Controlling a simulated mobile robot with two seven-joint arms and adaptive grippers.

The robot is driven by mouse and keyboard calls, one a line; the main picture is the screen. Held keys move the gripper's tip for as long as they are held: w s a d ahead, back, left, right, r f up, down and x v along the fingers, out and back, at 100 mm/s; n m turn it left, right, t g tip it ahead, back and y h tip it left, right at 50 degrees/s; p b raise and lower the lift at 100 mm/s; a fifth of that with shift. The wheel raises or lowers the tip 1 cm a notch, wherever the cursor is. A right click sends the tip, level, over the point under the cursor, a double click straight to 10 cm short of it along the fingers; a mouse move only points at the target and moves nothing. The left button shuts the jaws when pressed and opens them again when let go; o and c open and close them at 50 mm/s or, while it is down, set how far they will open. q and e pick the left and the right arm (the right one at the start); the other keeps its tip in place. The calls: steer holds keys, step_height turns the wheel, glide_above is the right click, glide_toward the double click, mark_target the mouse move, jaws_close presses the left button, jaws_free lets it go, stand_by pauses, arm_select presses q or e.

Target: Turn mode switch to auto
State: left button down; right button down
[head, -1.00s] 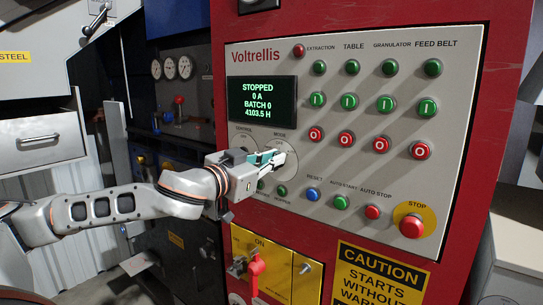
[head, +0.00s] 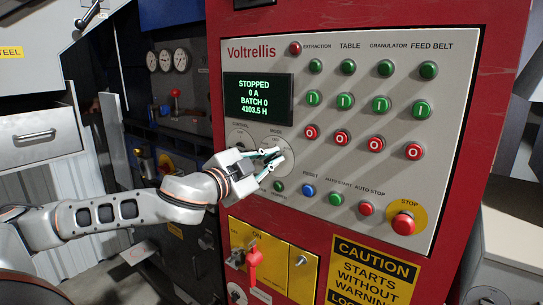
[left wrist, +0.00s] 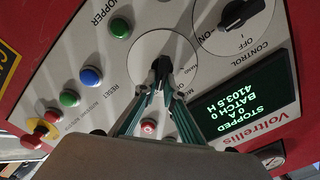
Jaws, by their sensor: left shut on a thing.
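The mode switch (left wrist: 162,64) is a dark knob on a round, pale dial plate. Its plate also shows in the head view (head: 277,143), below the green display, partly hidden by my gripper. My left gripper (head: 271,158) reaches it from the left. In the left wrist view, its two fingers (left wrist: 160,82) close on the knob from both sides. The fingertips cover much of the knob, so I cannot tell which position it points to. My right gripper is not in view.
The control switch (left wrist: 240,14) is close beside the mode dial. Green, blue and red buttons run below, with the stop button (head: 403,224) at lower right. The display (head: 258,97) reads STOPPED. A red handle (head: 254,258) sticks out on the yellow plate below.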

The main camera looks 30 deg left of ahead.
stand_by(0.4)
arm_select(q)
steer(key=c, duration=2.1)
jaws_free()
steer(key=shift+w, duration=0.1)
steer(key=shift+c, duration=0.2)
